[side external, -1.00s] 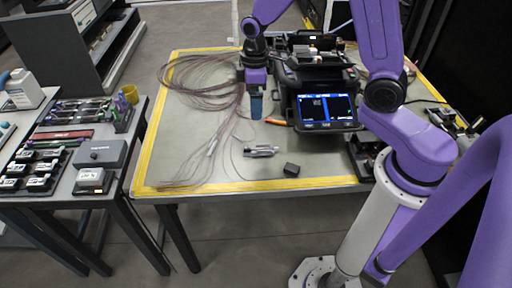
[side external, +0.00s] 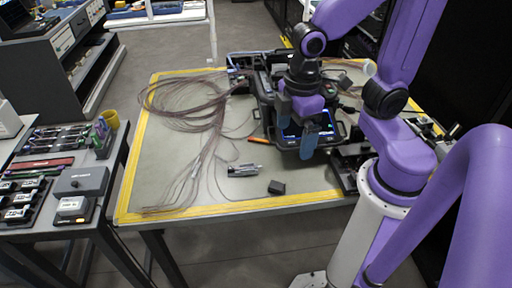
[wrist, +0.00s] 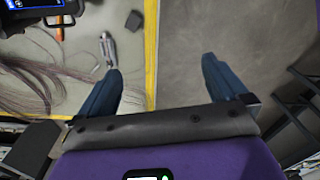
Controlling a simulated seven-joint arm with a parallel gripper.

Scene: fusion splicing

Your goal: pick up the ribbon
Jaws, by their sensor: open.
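Thin reddish-brown and pale fibre strands (side external: 185,105) lie looped and fanned over the left half of the table. Loose strands (wrist: 35,75) also show at the left in the wrist view. I cannot single out one ribbon among them. My gripper (side external: 301,122) has two blue fingers spread apart, in front of the splicer (side external: 340,128) and right of the strands. In the wrist view, my gripper (wrist: 160,67) is open and empty, with the yellow-taped table edge and the floor between its fingers. It partly hides the splicer in the side view.
A silver tool (side external: 245,170), a small black block (side external: 276,187) and an orange-handled item (side external: 258,140) lie on the table (side external: 225,192) near the splicer. A side bench (side external: 45,222) with trays stands at the left.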

